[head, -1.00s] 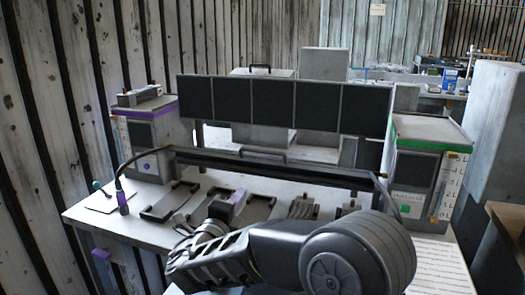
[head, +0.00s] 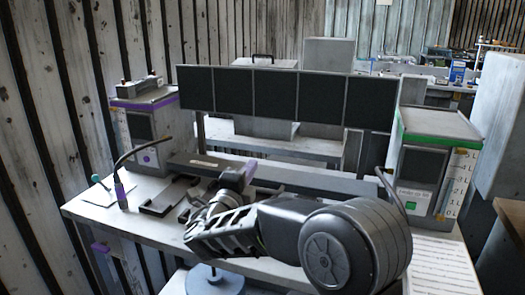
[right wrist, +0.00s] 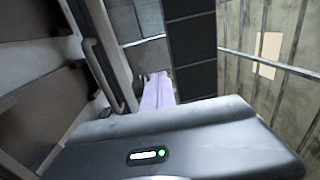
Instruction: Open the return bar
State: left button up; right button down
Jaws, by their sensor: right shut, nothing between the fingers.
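The return bar (head: 300,180) is a long grey bar across the workbench, below the row of dark panels. It now shows a broad light face, with a small pale label (head: 203,163) near its left end. My right gripper (head: 248,172) has purple fingers and is at the bar's left-middle part, hiding a piece of it. I cannot tell if they touch. In the right wrist view the purple fingers (right wrist: 157,90) are together and empty. A curved grey handle (right wrist: 103,75) on a long edge lies left of them. My left gripper is not in view.
A purple-topped cabinet (head: 145,150) stands at the left and a green-topped cabinet (head: 420,165) at the right. Dark panels (head: 275,97) stand above the bar. A dark bracket (head: 163,197) lies on the bench. A blue round stool (head: 216,281) is in front.

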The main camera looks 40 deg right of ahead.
jog(key=x, duration=0.9)
jog(key=shift+w+d, duration=0.15)
jog(key=shift+d, duration=0.15)
jog(key=shift+a, duration=0.15)
dwell(0.9)
jog(key=v, duration=0.7)
jog(key=shift+s+a, duration=0.25)
